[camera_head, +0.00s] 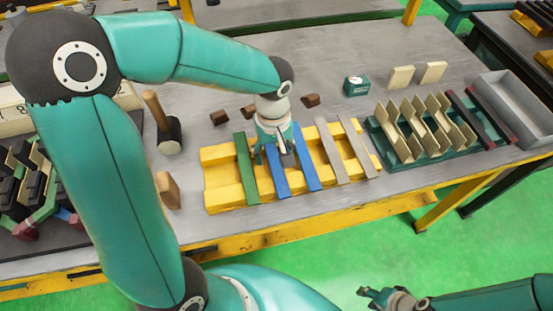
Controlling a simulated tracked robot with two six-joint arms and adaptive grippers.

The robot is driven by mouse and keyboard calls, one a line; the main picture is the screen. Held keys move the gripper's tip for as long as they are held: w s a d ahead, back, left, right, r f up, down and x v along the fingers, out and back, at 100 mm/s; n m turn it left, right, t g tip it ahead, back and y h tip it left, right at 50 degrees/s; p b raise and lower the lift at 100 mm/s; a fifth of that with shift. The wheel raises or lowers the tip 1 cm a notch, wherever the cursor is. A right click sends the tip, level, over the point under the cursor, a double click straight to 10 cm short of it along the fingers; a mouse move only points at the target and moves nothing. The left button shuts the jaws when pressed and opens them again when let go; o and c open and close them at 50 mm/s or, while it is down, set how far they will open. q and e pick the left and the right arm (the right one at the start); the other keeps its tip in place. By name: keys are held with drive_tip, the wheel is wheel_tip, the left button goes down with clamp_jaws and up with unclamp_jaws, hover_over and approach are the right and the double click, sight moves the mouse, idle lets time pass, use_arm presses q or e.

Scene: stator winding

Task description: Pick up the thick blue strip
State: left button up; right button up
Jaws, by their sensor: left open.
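Two blue strips lie across the yellow rack (222,198), side by side near its middle. The left blue strip (280,186) is partly hidden by my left gripper, and the right blue strip (308,168) is just right of it. I cannot tell clearly which is thicker. My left gripper (276,154) points down over the upper part of the left blue strip, open, with nothing seen held. Whether it touches the strip is hidden. My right gripper (368,294) is low at the bottom right, over the green floor, far from the strips.
A green strip (246,170) and two beige strips (333,154) share the rack. A mallet (167,130) stands left. Small brown blocks (311,100) lie behind. A green rack (388,146) with bent beige pieces and a grey tray (510,110) stand right.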

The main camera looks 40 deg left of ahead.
use_arm(q)
clamp_jaws()
drive_tip(key=shift+r, duration=0.15)
idle(0.4)
